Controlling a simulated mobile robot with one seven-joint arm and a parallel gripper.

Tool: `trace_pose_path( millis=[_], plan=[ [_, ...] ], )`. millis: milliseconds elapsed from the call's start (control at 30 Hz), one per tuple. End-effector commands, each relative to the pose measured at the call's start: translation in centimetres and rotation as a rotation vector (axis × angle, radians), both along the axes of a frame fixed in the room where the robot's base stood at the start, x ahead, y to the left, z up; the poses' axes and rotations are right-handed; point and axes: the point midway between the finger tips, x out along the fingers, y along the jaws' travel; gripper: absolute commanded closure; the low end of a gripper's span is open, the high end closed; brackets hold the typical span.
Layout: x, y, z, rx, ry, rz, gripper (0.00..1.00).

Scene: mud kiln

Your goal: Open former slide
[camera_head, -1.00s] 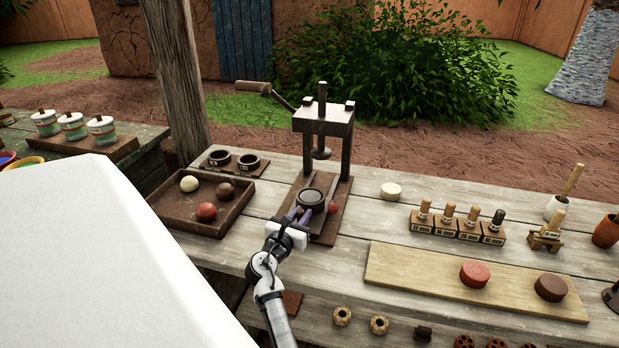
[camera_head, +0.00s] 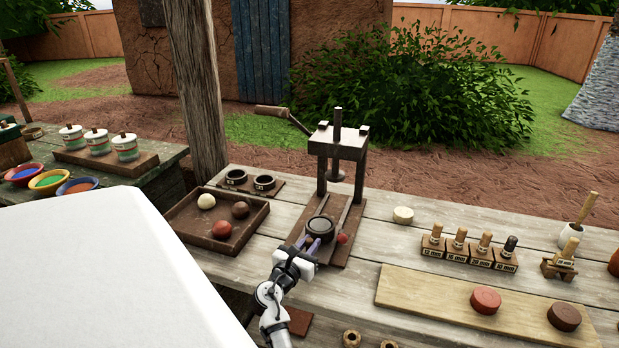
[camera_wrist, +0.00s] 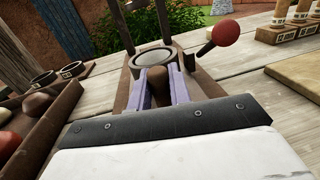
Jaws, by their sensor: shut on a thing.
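The press (camera_head: 337,148) is a dark frame on a wooden base, with a round plunger disc under its top beam. The former slide carries a dark ring-shaped former (camera_head: 320,227), which sits on the base in front of the posts. My gripper (camera_head: 312,245) is at the front of the slide. In the wrist view the former (camera_wrist: 155,59) lies just beyond my purple fingers, which close around a brown knob (camera_wrist: 159,92) at the slide's front. The fingers hide part of the knob and slide. A red ball on a short lever (camera_wrist: 222,32) stands to the right.
A tray of clay balls (camera_head: 212,240) is close on the left, with two small rings (camera_head: 250,180) behind it. Labelled stamps (camera_head: 470,250) and a board with two discs (camera_head: 430,295) are on the right. The press's long side handle (camera_head: 273,111) sticks out left.

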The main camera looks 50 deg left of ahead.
Motion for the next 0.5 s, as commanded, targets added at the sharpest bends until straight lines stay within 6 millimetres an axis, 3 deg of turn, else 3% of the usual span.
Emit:
trace_pose_path(
  millis=[33,67,200,500],
  plan=[
    [0.02,-0.01,-0.02,0.001,0.000,0.000,1.00],
    [0.02,-0.01,-0.02,0.001,0.000,0.000,0.77],
    [0.01,-0.01,-0.01,0.001,0.000,0.000,0.61],
    [-0.21,-0.07,-0.06,0.000,0.000,0.001,0.61]
  ],
)
